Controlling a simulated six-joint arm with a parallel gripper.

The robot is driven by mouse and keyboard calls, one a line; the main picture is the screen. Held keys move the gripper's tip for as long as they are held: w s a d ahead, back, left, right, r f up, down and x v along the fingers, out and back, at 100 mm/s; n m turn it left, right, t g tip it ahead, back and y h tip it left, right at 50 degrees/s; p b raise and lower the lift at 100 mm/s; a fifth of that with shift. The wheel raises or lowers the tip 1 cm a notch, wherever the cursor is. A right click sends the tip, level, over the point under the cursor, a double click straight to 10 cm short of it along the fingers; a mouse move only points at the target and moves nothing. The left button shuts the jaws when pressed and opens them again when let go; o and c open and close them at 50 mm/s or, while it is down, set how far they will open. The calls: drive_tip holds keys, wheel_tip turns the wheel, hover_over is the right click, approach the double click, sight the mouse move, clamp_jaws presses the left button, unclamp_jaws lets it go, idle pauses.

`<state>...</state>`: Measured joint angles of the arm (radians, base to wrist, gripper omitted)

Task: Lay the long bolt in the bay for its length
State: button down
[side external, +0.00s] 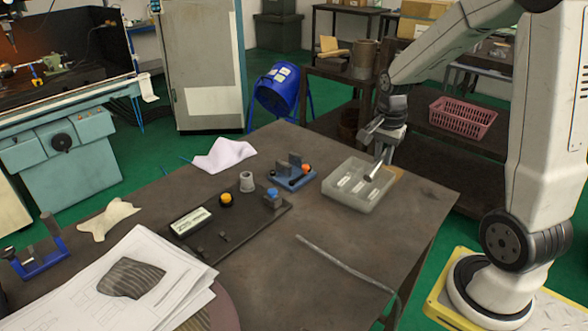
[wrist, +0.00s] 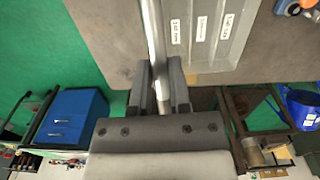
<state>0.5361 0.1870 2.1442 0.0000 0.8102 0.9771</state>
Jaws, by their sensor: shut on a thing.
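My gripper (wrist: 162,88) is shut on the long bolt (wrist: 152,35), a plain grey metal shaft that runs out past the top of the wrist view. In the side view my gripper (side external: 382,138) is above the back right part of the bay tray (side external: 352,203), and the bolt (side external: 377,165) slants down toward it.
A blue fixture (side external: 291,180) stands left of the tray. A thin grey rod (side external: 345,266) lies in front. The table's right edge is close to the tray.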

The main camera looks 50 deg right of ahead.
drive_tip(key=w+d+f, duration=0.1)
drive_tip(key=w+d, duration=0.1)
drive_tip(key=w, duration=0.4)
drive_tip(key=w+d+f, duration=0.2)
drive_tip(key=w+d, duration=0.1)
drive_tip(key=w, duration=0.3)
drive_tip(key=shift+w+d+f, duration=0.2)
drive_tip(key=shift+w+f, duration=0.05)
drive_tip(key=shift+w, duration=0.05)
drive_tip(key=shift+f, duration=0.25)
drive_tip(key=shift+f, duration=3.65)
drive_tip(key=c, duration=0.5)
unclamp_jaws()
wheel_tip(320, 180, up, 8)
drive_tip(key=shift+a+f, duration=0.1)
drive_tip(key=shift+f, duration=0.05)
